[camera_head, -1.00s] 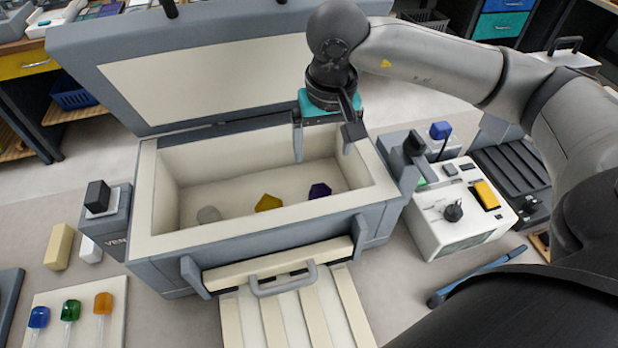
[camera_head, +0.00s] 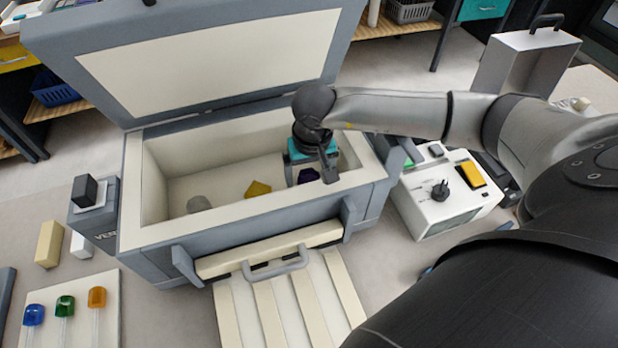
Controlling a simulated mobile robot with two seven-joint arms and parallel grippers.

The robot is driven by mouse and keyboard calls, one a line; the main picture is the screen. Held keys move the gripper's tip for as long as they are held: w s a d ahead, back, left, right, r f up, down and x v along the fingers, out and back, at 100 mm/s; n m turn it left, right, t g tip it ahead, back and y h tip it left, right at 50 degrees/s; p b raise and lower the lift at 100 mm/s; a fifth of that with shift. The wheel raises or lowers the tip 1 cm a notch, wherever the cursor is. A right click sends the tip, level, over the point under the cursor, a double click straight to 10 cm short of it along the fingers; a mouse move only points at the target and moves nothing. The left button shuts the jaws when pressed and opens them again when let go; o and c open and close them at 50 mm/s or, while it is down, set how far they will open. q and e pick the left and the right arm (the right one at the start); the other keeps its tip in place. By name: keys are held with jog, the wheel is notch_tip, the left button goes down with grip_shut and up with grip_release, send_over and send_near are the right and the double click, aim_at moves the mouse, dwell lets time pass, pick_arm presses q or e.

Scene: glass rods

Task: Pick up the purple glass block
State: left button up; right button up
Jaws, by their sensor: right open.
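The purple glass block (camera_head: 309,175) is a small dark purple piece on the floor of the open cream-lined chamber (camera_head: 235,236), toward its right end. My right gripper (camera_head: 308,180) reaches down into the chamber over the block, its fingers open and one on either side of it as seen from here. I cannot tell whether the fingers touch it. A yellow block (camera_head: 258,189) and a pale clear block (camera_head: 199,204) lie further left on the chamber floor. My left gripper is not in view.
The chamber's raised lid (camera_head: 215,55) stands behind it, and its walls surround my gripper. A white control box (camera_head: 440,197) stands close on the right. A pale board with blue, green and orange glass rods (camera_head: 97,297) lies at lower left.

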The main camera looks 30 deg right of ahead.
jog(key=shift+w+f, duration=0.1)
jog(key=shift+f, duration=0.3)
jog(key=shift+c, duration=0.2)
jog(key=shift+r, duration=0.1)
grip_shut()
